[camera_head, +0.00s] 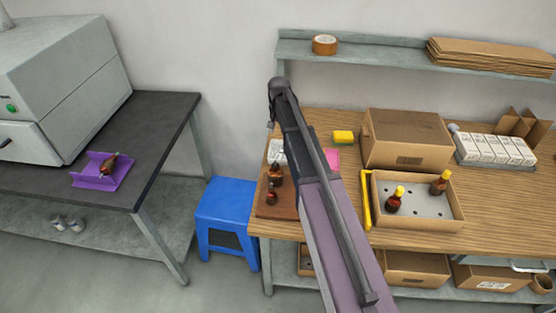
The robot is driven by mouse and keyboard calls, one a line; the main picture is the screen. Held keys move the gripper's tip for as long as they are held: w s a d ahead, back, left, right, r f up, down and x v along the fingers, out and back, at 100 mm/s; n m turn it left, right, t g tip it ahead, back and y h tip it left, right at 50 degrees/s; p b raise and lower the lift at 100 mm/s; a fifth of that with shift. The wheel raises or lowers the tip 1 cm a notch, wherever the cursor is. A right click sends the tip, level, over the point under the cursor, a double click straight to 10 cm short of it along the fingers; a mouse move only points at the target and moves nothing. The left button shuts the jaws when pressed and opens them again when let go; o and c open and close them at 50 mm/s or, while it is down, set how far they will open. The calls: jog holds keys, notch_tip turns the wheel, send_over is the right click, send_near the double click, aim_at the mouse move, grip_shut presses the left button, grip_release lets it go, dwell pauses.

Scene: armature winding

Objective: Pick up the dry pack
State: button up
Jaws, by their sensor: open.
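Nothing in view is clearly marked as the dry pack. A small white item (276,151), perhaps a packet, lies at the left end of the wooden bench (325,224), partly hidden by my arm. My arm rises from the bottom of the picture across the bench. My gripper (271,125) is at its far end, small and dark, above and just left of the white item in the picture. It appears open and empty. A pink flat item (332,158) lies right of my arm, partly hidden by it.
Two dark brown parts (274,180) stand on a brown board at the bench's left. A yellow block (344,137), a closed carton (407,140) and an open box (418,222) with yellow-topped parts stand right. A blue stool (226,205) stands left.

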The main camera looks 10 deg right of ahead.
jog(key=b, duration=0.8)
send_over(278, 156)
jog(key=shift+w+d+f, duration=0.1)
jog(key=shift+f, duration=1.9)
jog(key=shift+w+d+f, duration=0.1)
jog(key=shift+f, duration=1.9)
jog(key=shift+a+f, duration=0.1)
jog(key=shift+s+a+f+b, duration=0.1)
jog(key=shift+f+b, duration=1.1)
jog(key=shift+f, duration=0.05)
jog(key=shift+s+f+b, duration=0.1)
jog(key=shift+f+b, duration=1.1)
jog(key=shift+f, duration=0.05)
jog(key=c, duration=0.4)
